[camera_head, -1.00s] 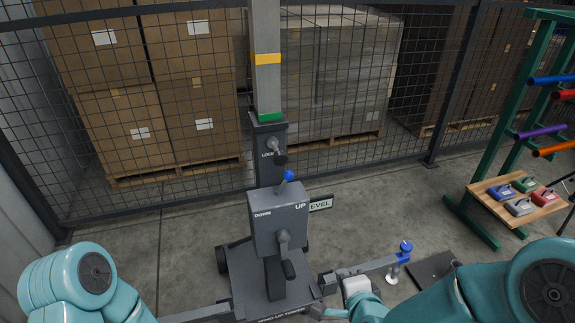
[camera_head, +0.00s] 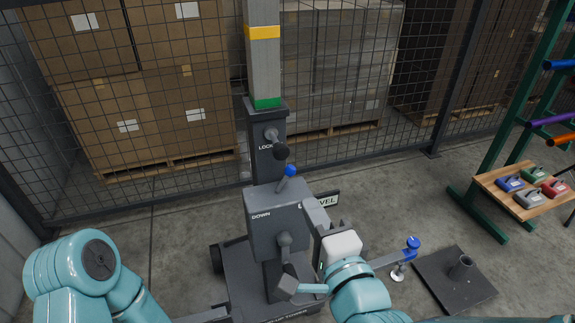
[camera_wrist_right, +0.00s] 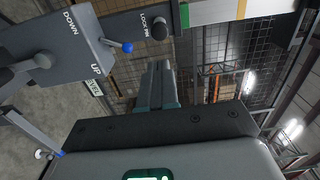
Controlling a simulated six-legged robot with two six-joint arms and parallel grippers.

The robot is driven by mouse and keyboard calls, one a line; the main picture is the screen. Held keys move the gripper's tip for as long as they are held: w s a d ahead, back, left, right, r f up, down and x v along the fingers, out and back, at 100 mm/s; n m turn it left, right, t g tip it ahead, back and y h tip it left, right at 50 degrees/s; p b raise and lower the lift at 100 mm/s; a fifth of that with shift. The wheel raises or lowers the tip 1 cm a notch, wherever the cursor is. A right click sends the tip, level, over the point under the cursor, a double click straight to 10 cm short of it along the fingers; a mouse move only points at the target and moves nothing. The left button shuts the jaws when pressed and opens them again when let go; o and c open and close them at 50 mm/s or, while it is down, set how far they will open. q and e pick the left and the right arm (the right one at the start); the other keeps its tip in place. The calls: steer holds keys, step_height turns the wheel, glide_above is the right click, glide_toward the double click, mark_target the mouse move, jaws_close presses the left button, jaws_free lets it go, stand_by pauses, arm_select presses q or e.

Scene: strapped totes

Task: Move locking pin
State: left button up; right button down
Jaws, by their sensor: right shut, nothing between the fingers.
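The locking pin (camera_head: 272,136) sticks out of the dark mast collar with a black knob (camera_head: 281,152), beside the lock lettering. In the right wrist view its knob (camera_wrist_right: 158,30) shows at the upper middle, beside the lock pin label. My right gripper (camera_head: 312,206) is shut and empty, raised at the right side of the grey gearbox (camera_head: 270,222), below and right of the pin and apart from it. Its closed fingers (camera_wrist_right: 160,72) point up in the wrist view. My left arm (camera_head: 85,275) shows at the lower left; its gripper is out of view.
A blue-tipped lever (camera_head: 289,172) tops the gearbox, and a crank (camera_head: 285,240) is on its front. An outrigger with a blue knob (camera_head: 412,243) reaches right. A mesh fence stands behind. A green rack (camera_head: 500,150) with a wooden shelf (camera_head: 543,207) stands right.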

mark_target(283, 155)
steer(key=p+x, duration=0.6)
steer(key=x, duration=0.7)
steer(key=shift+w+f, duration=0.1)
steer(key=shift+w, duration=0.05)
steer(key=shift+w+a, duration=0.15)
steer(key=shift+w, duration=0.1)
